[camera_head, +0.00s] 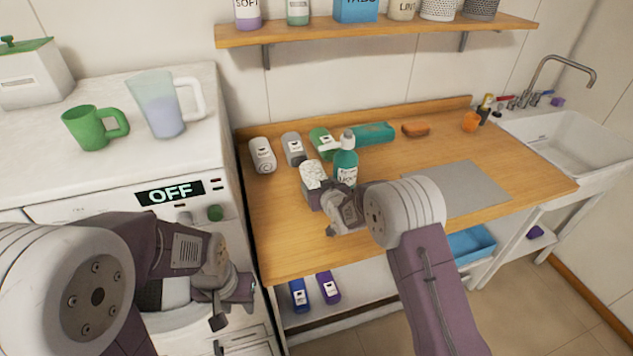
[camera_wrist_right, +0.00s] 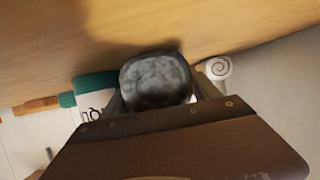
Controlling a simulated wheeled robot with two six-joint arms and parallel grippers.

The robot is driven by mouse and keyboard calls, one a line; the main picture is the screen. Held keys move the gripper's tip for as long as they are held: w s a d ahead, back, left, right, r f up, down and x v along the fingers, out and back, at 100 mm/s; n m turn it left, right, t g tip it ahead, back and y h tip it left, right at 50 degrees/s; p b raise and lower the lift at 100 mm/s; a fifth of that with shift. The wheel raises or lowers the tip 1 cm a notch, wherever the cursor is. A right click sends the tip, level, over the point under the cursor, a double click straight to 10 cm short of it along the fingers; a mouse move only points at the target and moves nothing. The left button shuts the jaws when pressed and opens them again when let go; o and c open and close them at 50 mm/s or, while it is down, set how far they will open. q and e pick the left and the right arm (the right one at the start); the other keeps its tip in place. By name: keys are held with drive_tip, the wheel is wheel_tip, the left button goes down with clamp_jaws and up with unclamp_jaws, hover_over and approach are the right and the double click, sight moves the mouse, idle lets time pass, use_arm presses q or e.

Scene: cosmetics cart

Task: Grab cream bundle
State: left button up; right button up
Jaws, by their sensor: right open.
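A grey container with a mottled whitish top (camera_head: 313,174) stands on the wooden counter, left of a teal bottle (camera_head: 346,160). I cannot tell for sure whether this is the cream bundle. My right gripper (camera_head: 336,212) is open, low at the counter and close beside it. In the right wrist view the mottled top (camera_wrist_right: 156,80) lies between the spread fingers, which partly hide its sides. The teal bottle (camera_wrist_right: 92,94) shows to its left and a white tube with a spiral (camera_wrist_right: 219,68) to its right. My left gripper (camera_head: 228,303) hangs before the white machine; its jaws are unclear.
A grey mat (camera_head: 463,187) lies right. A shelf (camera_head: 380,33) hangs above; a sink (camera_head: 575,140) is far right.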

drive_tip(key=shift+w+f, duration=0.1)
drive_tip(key=c, duration=1.4)
drive_tip(key=shift+o, duration=0.2)
drive_tip(key=shift+r, duration=0.2)
